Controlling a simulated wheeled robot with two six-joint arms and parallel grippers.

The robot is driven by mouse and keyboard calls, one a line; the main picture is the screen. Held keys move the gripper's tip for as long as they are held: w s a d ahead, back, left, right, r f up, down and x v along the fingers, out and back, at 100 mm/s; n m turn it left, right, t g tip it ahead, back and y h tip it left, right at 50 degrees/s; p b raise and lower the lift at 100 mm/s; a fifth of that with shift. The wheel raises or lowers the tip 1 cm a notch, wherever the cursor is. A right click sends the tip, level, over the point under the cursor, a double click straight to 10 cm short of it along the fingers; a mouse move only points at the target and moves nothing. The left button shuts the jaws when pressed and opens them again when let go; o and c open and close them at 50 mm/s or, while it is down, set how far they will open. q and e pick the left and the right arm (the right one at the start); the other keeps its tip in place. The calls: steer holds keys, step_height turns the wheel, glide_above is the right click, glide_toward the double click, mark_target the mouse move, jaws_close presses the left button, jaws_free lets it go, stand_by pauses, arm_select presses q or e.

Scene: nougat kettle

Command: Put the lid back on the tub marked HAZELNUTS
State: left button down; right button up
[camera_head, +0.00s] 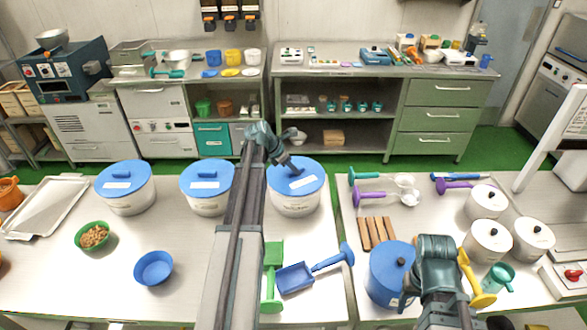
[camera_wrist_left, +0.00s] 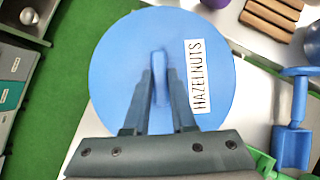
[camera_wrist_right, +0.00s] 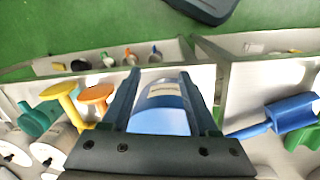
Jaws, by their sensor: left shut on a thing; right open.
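The HAZELNUTS lid (camera_wrist_left: 120,60) is a blue disc with a raised handle and a white label, seen from above in the left wrist view. In the head view the lid (camera_head: 310,178) lies level over a white tub (camera_head: 296,204), lined up with its rim; I cannot tell whether a thin gap remains. My left gripper (camera_head: 289,165) is shut on the lid's handle (camera_wrist_left: 159,80). The left wrist view hides the tub beneath the lid. My right gripper (camera_wrist_right: 158,80) is open, off to the right, with a blue labelled container (camera_wrist_right: 165,93) showing beyond its fingers.
Two other white tubs with blue lids (camera_head: 123,178) (camera_head: 207,178) stand to the left. A nut-filled green bowl (camera_head: 93,236), a blue bowl (camera_head: 153,268), scoops (camera_head: 295,278) and wooden slats (camera_head: 377,233) lie around. Several lidded pots (camera_head: 487,240) stand at the right.

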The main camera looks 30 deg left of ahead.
arm_select(q)
steer(key=shift+f+b, duration=0.4)
steer(key=shift+f, duration=0.05)
stand_by(1.1)
stand_by(0.3)
steer(key=shift+c, duration=0.5)
jaws_free()
steer(key=shift+r, duration=0.1)
steer(key=shift+r+p, duration=3.5)
steer(key=shift+p, duration=0.05)
